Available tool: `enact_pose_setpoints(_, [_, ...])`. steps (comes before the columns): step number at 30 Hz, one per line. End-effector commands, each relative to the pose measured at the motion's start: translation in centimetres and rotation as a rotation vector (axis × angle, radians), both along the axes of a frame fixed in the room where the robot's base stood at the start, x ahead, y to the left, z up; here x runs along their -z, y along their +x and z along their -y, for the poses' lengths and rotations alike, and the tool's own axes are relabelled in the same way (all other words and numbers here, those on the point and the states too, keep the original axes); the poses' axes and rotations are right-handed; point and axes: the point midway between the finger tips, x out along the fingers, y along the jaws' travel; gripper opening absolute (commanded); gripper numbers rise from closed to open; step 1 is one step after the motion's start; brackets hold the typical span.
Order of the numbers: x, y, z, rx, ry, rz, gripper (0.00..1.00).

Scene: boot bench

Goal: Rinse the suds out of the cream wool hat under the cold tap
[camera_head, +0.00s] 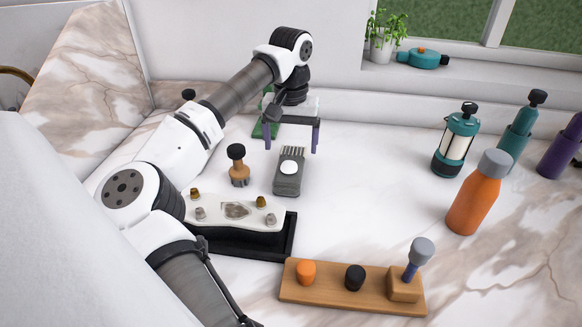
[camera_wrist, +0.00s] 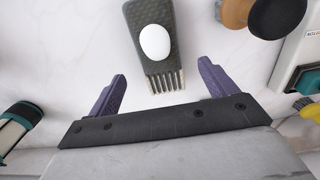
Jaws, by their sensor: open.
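I see no cream wool hat, no suds and no clear tap in either view. A curved brass-coloured piece (camera_head: 15,73) shows at the far left edge of the head view; I cannot tell what it is. My gripper (camera_head: 292,142) is open and empty above the white worktop, its two purple fingers pointing down. In the wrist view my gripper (camera_wrist: 162,78) has a dark grey brush (camera_wrist: 150,32) beyond its fingertips, with pale bristles towards me and a white oval knob. The brush (camera_head: 288,183) lies in front of the gripper in the head view, apart from the fingers.
A wooden tool with a black knob (camera_head: 237,165) stands left of the brush. A black tray (camera_head: 280,244) holds a pale knobbed plate. A wooden rack (camera_head: 330,293) is at the front. An orange bottle (camera_head: 474,195) and teal bottle (camera_head: 517,135) stand right. The middle worktop is clear.

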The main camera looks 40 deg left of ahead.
Motion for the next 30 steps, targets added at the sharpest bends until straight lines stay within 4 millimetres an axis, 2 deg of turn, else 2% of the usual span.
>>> enact_pose_setpoints(8, [2.1,-0.2,0.1,0.000,-0.002,0.000,0.85])
enact_pose_setpoints(16, [5.8,-0.6,0.3,0.001,-0.004,0.001,0.85])
enact_pose_setpoints(25, [6.5,-0.6,0.3,0.001,-0.001,0.002,0.85])
enact_pose_setpoints(30, [6.5,-0.6,0.3,0.001,-0.001,0.002,0.62])
